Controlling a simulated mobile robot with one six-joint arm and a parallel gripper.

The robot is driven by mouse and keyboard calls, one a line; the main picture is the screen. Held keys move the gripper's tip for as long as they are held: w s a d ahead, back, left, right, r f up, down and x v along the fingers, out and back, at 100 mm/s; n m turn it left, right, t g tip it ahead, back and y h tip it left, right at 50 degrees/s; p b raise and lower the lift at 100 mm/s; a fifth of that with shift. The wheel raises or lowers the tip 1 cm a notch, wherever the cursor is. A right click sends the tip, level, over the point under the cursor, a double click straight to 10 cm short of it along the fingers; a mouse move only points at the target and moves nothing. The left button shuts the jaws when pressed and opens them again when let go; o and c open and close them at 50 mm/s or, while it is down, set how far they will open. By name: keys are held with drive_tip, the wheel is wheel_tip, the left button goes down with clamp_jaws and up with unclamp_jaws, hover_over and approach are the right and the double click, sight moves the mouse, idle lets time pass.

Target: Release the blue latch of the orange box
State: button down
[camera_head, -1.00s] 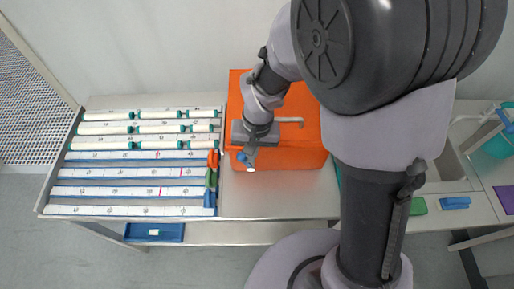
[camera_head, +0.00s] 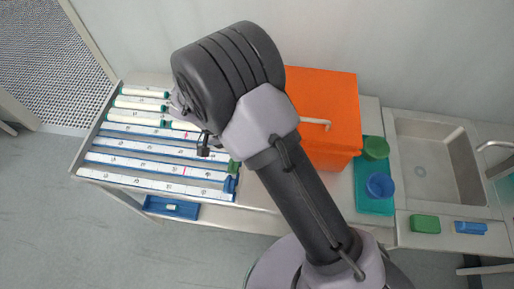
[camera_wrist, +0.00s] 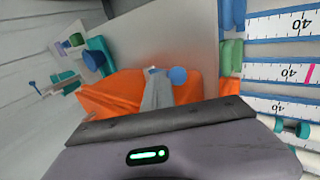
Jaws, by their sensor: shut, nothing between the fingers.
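The orange box (camera_head: 335,90) stands on the bench with its pale handle (camera_head: 315,122) on top. My arm covers its left part in the head view. The orange box (camera_wrist: 108,92) also shows in the wrist view, behind my gripper. A round blue latch (camera_wrist: 178,75) shows there, just right of the fingertips; I cannot tell whether they touch it. The latch is hidden in the head view. My gripper (camera_wrist: 154,72) is shut and empty, its grey fingers pointing toward the box's front side.
A rack of white tubes and ruled strips (camera_head: 150,160) lies left of the box. A teal tray (camera_head: 373,205) with green and blue round containers is at its right. The sink (camera_head: 440,160), a green block (camera_head: 425,223) and a blue block (camera_head: 470,228) are farther right.

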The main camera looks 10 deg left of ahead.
drive_tip(key=shift+a+f+h, duration=0.25)
drive_tip(key=shift+f+h, duration=0.15)
drive_tip(key=shift+a+f+b, duration=0.2)
drive_tip(key=shift+f+b, duration=0.15)
drive_tip(key=shift+s+f, duration=0.1)
drive_tip(key=shift+f, duration=0.25)
drive_tip(key=shift+s+f+b, duration=0.2)
drive_tip(key=shift+f+b, duration=0.1)
drive_tip(key=shift+b, duration=0.15)
drive_tip(key=r+p, duration=0.2)
drive_tip(key=r, duration=0.1)
drive_tip(key=r+p, duration=0.2)
drive_tip(key=shift+w+a+r, duration=0.15)
drive_tip(key=shift+w+r, duration=0.1)
drive_tip(key=shift+w, duration=0.15)
drive_tip(key=a+r, duration=0.3)
drive_tip(key=a, duration=0.6)
drive_tip(key=shift+a, duration=0.15)
